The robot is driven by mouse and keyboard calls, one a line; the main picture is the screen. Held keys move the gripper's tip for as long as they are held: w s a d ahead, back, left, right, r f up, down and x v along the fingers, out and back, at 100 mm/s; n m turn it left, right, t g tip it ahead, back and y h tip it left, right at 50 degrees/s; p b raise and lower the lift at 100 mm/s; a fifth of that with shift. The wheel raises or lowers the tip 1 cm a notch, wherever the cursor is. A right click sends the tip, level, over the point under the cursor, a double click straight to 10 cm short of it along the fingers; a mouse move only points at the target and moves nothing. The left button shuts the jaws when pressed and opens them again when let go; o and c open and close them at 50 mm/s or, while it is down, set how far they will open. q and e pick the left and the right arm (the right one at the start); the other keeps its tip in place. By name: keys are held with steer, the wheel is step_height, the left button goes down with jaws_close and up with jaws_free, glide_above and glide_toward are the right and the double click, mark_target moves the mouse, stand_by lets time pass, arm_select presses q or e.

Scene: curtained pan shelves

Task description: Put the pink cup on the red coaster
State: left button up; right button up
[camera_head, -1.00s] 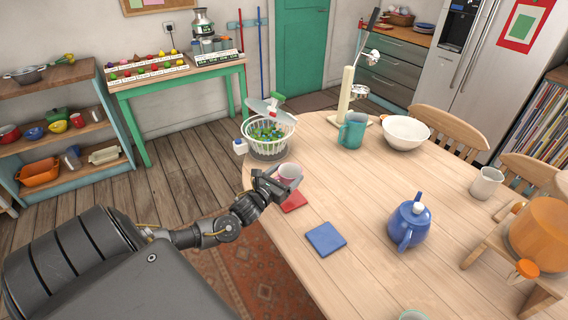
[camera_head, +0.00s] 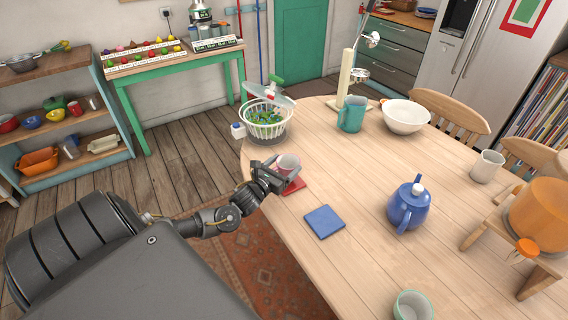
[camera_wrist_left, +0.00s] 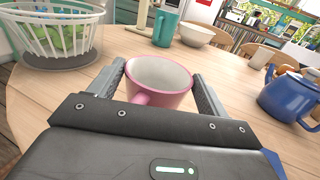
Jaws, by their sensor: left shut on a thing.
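The pink cup (camera_head: 288,164) is upright between the fingers of my left gripper (camera_head: 282,172), which is shut on it. It also shows in the left wrist view (camera_wrist_left: 158,80), with a finger on each side and its handle toward the wrist. The red coaster (camera_head: 294,186) lies on the table near its left edge, beneath the cup and gripper and partly hidden by them. I cannot tell whether the cup touches the coaster. My right gripper is not in view.
A blue coaster (camera_head: 325,222) lies nearer me. A white basket (camera_head: 265,122) stands behind the cup. A teal mug (camera_head: 352,114), a white bowl (camera_head: 405,117), and a blue teapot (camera_head: 409,204) are to the right. Between these the table (camera_head: 350,165) is clear.

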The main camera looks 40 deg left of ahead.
arm_select(q)
steer(key=shift+f, duration=0.4)
steer(key=shift+f+b, duration=0.25)
steer(key=shift+b, duration=0.05)
steer(key=shift+f+b, duration=0.3)
steer(key=shift+f, duration=0.25)
steer(key=shift+f, duration=0.25)
steer(key=o, duration=1.1)
steer(key=s, duration=0.3)
steer(key=s+b, duration=0.1)
steer(key=s, duration=0.6)
steer(key=shift+s+d, duration=0.4)
